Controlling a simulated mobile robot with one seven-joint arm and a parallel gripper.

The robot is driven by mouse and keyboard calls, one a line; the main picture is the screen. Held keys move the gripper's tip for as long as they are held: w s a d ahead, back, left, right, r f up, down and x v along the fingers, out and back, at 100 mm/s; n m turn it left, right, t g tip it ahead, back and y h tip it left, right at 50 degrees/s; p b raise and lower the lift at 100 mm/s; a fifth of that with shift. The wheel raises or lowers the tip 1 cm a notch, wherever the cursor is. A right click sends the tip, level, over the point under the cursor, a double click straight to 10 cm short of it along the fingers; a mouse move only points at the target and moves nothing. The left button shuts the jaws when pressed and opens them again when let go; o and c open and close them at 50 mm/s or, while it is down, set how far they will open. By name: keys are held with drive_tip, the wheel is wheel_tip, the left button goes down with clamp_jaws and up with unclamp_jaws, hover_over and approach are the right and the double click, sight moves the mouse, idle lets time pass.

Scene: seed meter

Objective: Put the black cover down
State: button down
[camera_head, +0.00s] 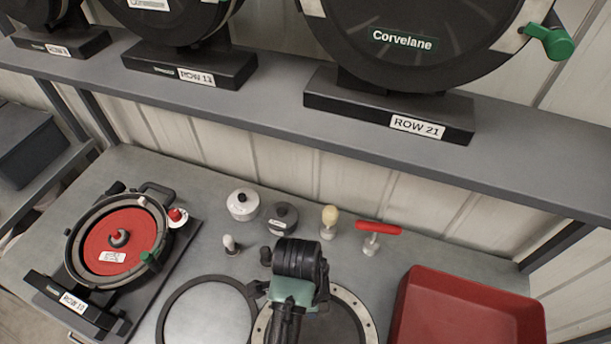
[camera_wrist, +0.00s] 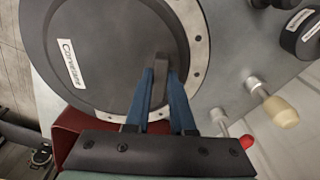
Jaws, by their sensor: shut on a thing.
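The black cover is a large round dark disc with a pale, bolt-holed rim and a Corvelane label; it fills much of the wrist view (camera_wrist: 95,55). My gripper (camera_wrist: 161,78) has its blue fingers closed on the cover's upright handle (camera_wrist: 160,66). In the head view the cover (camera_head: 345,320) lies partly under my gripper (camera_head: 290,295), at the bottom middle over the grey bench. My wrist hides part of it there. I cannot tell whether the cover touches the bench.
A dark-edged round mat (camera_head: 165,318) is just left of the cover. A red tray (camera_head: 465,312) stands on the right. An open meter with a red disc (camera_head: 122,240) is at left. Small tools, including a red-handled one (camera_head: 378,229), stand behind. A shelf (camera_head: 265,100) holds meters above.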

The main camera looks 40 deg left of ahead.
drive_tip(key=shift+w+f+p, duration=0.1)
drive_tip(key=shift+f+p, duration=0.2)
drive_tip(key=shift+f, duration=2.55)
drive_tip(key=shift+f, duration=0.1)
drive_tip(key=c, duration=0.8)
unclamp_jaws()
drive_tip(key=shift+o, duration=0.2)
drive_tip(key=r, duration=0.8)
drive_tip(key=a+r+b, duration=0.1)
drive_tip(key=r, duration=0.3)
drive_tip(key=shift+s+r, duration=0.1)
drive_tip(key=shift+s, duration=0.25)
